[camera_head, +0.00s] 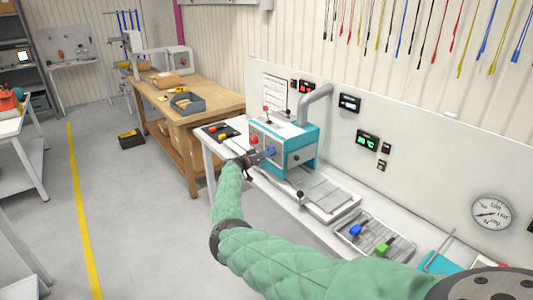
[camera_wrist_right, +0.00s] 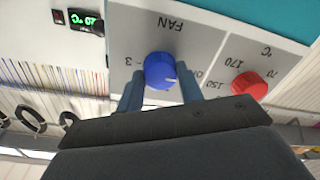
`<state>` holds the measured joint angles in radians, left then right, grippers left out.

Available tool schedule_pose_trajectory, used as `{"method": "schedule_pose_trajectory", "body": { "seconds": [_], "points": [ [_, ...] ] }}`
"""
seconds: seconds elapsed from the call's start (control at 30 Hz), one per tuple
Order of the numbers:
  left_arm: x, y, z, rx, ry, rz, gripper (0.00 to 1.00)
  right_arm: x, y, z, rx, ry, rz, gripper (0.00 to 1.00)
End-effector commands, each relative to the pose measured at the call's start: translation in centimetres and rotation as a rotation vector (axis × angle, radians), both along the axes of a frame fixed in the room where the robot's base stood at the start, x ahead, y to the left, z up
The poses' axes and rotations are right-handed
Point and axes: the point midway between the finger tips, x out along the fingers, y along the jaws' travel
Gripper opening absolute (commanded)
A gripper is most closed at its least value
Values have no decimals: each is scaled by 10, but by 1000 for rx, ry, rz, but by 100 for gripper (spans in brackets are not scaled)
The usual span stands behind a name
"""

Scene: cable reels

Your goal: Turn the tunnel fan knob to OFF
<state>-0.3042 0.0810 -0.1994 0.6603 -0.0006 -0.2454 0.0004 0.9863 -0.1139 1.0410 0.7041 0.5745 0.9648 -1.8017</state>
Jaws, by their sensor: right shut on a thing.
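The tunnel machine (camera_head: 292,138) is a teal and light grey box on the white bench. Its blue FAN knob (camera_head: 270,151) is on the front panel. In the right wrist view the picture is upside down and the blue knob (camera_wrist_right: 158,70) sits between the two fingers of my right gripper (camera_wrist_right: 161,90). The gripper is shut on it. In the head view my right gripper (camera_head: 255,158) is at the panel. My left gripper is out of view.
A red temperature knob (camera_wrist_right: 249,86) is close beside the right finger. A grey tray (camera_head: 375,235) with blue and green items stands farther right on the bench. A grey duct (camera_head: 317,99) rises behind the machine. A wooden table (camera_head: 190,95) stands at the back left.

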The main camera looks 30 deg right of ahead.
Motion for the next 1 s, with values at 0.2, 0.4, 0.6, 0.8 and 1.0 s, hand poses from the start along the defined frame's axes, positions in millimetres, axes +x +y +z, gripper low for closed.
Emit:
{"method": "schedule_pose_trajectory", "body": {
  "seconds": [0.2,0.4,0.6,0.8,1.0],
  "points": [
    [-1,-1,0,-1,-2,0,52,0,1,-2,0,14,1,14],
    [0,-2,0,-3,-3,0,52,0,1,-2,0,14,1,14],
    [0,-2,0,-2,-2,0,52,0,1,-2,0,13,1,58],
    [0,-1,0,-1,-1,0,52,0,0,-1,0,12,0,58],
    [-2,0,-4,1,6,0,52,-1,7,-2,0,11,0,58]
  ]
}}
